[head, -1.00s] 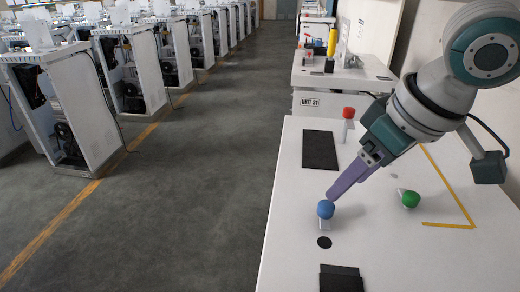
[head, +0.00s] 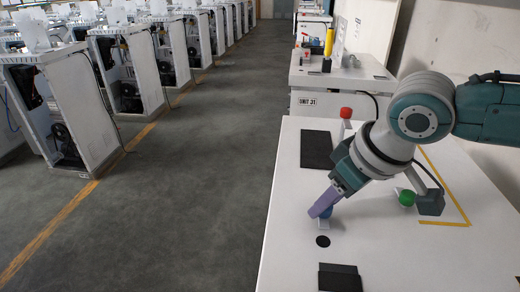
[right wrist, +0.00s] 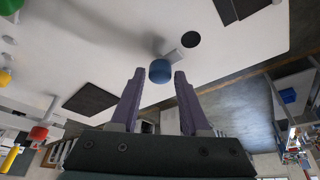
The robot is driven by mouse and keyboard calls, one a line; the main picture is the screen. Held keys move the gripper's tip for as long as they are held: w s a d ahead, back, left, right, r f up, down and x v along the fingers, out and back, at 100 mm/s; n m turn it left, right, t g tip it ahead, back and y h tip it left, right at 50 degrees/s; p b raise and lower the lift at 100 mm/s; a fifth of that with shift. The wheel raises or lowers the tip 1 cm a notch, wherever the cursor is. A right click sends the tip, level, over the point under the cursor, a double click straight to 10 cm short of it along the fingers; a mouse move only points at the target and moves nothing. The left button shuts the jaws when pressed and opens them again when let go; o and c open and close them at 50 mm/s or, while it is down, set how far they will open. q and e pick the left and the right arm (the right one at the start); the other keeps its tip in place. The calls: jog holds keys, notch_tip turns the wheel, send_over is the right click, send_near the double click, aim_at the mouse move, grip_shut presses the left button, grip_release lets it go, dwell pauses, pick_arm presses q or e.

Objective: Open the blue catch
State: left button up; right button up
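The blue catch has a blue knob (head: 327,212) on a pale base (head: 323,224) standing on the white panel, partly hidden by my right gripper in the head view. My right gripper (head: 316,211) points down at the knob with its purple fingers. In the right wrist view, the two fingers (right wrist: 160,72) are apart, and the blue knob (right wrist: 160,72) shows between their tips. I cannot tell whether a finger touches it. My left gripper is not in view.
A red-knobbed catch (head: 346,113) and a green-knobbed catch (head: 407,198) stand on the same white panel (head: 290,245). A dark plate (head: 316,150) lies farther back, a black disc (head: 323,241) nearer. My right forearm passes close to the green knob.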

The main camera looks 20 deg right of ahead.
grip_shut()
